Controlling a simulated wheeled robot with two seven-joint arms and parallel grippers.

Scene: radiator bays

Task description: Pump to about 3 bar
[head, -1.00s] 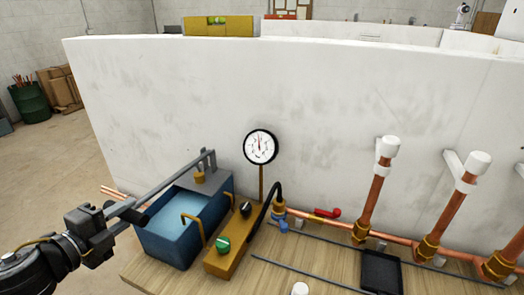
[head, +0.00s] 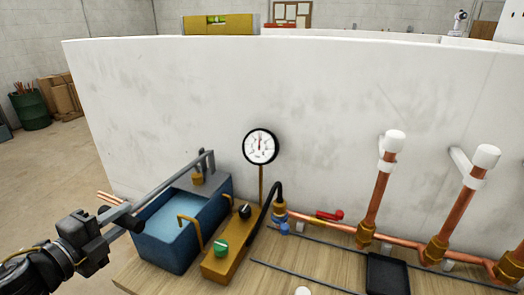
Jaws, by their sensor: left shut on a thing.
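The test pump has a blue water tank (head: 178,232) on the wooden bench. Its long grey lever (head: 172,182) slopes down to the left from a pivot at the tank's back right. My left gripper (head: 112,222) is shut on the dark end of this lever, to the left of the tank. The round white gauge (head: 260,146) stands on a thin brass stem behind the pump. Its needle points close to straight up; the numbers are too small to read. A brass block (head: 230,246) carries a green knob (head: 221,247) and a black knob (head: 245,211). My right gripper is out of view.
A black hose (head: 275,197) runs from the block to the copper pipe (head: 345,229) along the wall. A blue valve handle (head: 284,228), a red-handled tool (head: 330,215) and a black tray (head: 387,274) are near it. A white wall (head: 330,100) closes off the back.

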